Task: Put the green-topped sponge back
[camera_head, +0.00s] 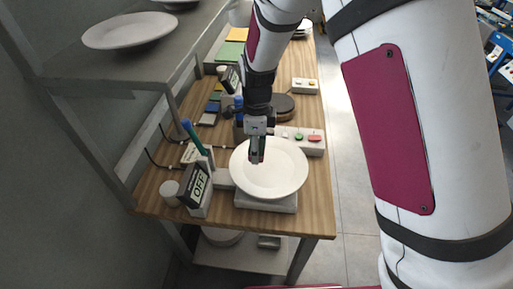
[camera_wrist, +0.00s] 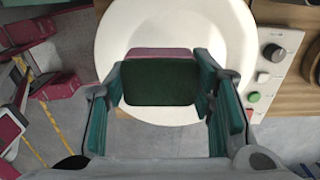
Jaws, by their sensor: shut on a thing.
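My gripper (camera_head: 257,152) points down over the white plate (camera_head: 275,183) near the table's front end. In the wrist view its two teal fingers (camera_wrist: 162,95) are shut on the sponge (camera_wrist: 160,84), which has a dark green face and a pinkish edge. The sponge is held in front of the plate (camera_wrist: 240,40) in that view. In the head view the sponge is small and mostly hidden by the fingers. I cannot tell whether it touches the plate. The plate lies on a light grey block or scale (camera_head: 265,201).
A device marked OFF (camera_head: 196,187) stands left of the plate, with a blue-green pen-like stick behind it. A control box with coloured buttons (camera_head: 308,140) stands behind the plate on the right. Small blue and green pads (camera_head: 210,112) lie further left. A grey shelf (camera_head: 90,70) with plates stands at left.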

